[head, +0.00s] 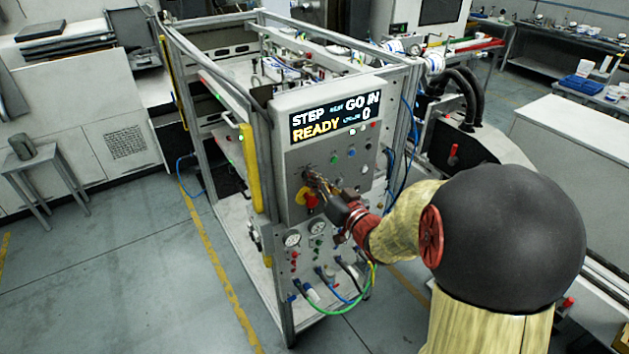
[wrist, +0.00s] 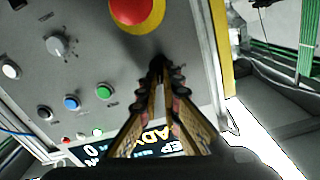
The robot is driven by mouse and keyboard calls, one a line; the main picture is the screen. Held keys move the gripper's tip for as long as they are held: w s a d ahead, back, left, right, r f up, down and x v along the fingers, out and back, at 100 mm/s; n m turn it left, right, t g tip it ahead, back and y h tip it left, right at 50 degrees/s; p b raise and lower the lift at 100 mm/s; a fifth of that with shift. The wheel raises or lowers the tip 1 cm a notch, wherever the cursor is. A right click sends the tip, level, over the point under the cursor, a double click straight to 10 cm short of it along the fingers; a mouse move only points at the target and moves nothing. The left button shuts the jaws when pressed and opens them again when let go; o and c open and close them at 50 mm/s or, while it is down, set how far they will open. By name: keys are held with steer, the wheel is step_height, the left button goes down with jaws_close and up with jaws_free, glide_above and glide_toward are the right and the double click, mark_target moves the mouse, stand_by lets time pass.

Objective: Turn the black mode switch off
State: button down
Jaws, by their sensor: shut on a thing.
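My gripper (head: 314,182) reaches to the grey control panel (head: 295,158) on the front of the machine frame. In the wrist view its two fingers (wrist: 165,78) come together at the panel face, shut on the black mode switch (wrist: 157,63). The switch is mostly hidden between the dark fingertips, and its angle cannot be told. The red stop button on its yellow ring (wrist: 137,12) sits close beside the fingertips; it also shows just below them in the head view (head: 311,200).
A grey knob (wrist: 58,46), a green button (wrist: 105,91) and a blue button (wrist: 71,102) share the panel. The display (head: 336,116) reads STEP, GO IN, READY and 0. Gauges (head: 292,239) and hoses (head: 330,308) lie below.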

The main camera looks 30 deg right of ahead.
steer(key=n+b, duration=0.2)
steer(key=b, duration=0.1)
steer(key=n+b, duration=0.2)
steer(key=shift+a+f, duration=0.2)
steer(key=shift+f, duration=0.05)
steer(key=n+b, duration=0.4)
steer(key=b, duration=0.1)
steer(key=shift+a+n, duration=0.25)
steer(key=shift+n, duration=0.15)
steer(key=n+b, duration=0.1)
steer(key=b, duration=0.1)
steer(key=n+b, duration=0.2)
steer(key=shift+a+f+n, duration=0.15)
steer(key=shift+f+n, duration=0.05)
steer(key=shift+n, duration=0.1)
steer(key=n+b, duration=0.4)
steer(key=b, duration=0.1)
steer(key=shift+a, duration=0.1)
steer(key=shift+n, duration=0.3)
steer(key=c, duration=2.1)
jaws_free()
steer(key=shift+o, duration=0.5)
steer(key=shift+r, duration=0.1)
